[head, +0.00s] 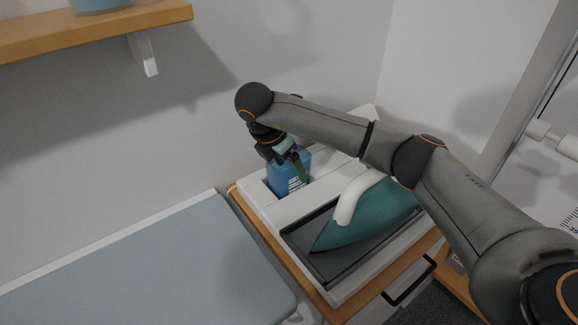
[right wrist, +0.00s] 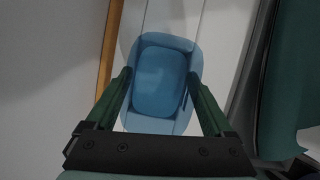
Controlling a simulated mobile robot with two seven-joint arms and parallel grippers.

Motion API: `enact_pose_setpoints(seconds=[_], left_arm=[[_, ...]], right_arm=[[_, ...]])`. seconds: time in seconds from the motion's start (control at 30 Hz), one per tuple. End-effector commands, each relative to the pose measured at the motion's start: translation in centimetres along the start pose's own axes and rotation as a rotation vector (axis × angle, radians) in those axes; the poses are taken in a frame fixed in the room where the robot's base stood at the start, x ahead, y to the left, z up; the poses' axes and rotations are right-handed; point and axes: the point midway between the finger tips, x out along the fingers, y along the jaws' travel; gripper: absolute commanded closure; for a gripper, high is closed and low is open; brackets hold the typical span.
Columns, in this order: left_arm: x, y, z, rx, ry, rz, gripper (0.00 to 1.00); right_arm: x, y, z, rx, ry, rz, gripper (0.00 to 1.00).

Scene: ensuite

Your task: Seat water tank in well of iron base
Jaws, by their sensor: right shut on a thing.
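The blue water tank (head: 287,178) stands upright at the left part of the white iron base (head: 268,205), at its well. I cannot tell whether it is fully down in the well. My right gripper (head: 292,158) reaches down from above and is shut on the tank. In the right wrist view the tank (right wrist: 161,80) sits between the two green fingers (right wrist: 163,95), with a finger on each side. The tank's lower part is hidden by the base. My left gripper is not in view.
A green iron with a white handle (head: 347,200) rests on the dark plate of the base, right of the tank. The base stands on a wooden-topped cabinet (head: 318,298). A grey-blue ironing board (head: 170,265) lies at left. A wooden shelf (head: 95,35) hangs above.

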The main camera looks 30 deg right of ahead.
Motion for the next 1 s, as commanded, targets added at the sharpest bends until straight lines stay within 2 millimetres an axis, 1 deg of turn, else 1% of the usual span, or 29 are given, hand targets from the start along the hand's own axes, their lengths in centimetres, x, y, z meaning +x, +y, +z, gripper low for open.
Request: enact_pose_setpoints(seconds=[0.07,0.33,0.37,0.47,0.77,0.87,0.97,1.0], left_arm=[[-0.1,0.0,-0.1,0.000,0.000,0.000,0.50],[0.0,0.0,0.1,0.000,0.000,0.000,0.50],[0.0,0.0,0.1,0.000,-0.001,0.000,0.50],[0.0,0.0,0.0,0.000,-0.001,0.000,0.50],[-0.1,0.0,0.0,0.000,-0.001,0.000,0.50],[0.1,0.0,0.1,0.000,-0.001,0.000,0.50],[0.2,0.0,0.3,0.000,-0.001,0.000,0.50],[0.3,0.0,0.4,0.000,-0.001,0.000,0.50]], right_arm=[[0.5,0.0,-0.2,0.000,-0.001,0.000,0.92],[0.7,0.1,-0.3,0.001,-0.001,0.002,0.92],[0.7,0.0,-0.3,0.000,0.000,0.001,0.11],[0.7,0.0,-0.3,0.000,0.000,0.001,0.00],[0.4,0.0,-0.3,0.000,0.000,0.002,0.00],[-0.6,0.1,-0.3,0.000,0.001,0.005,0.00],[-2.4,0.1,-0.3,0.001,0.000,0.007,0.00],[-3.3,0.2,-0.3,0.002,0.000,0.008,0.00]])
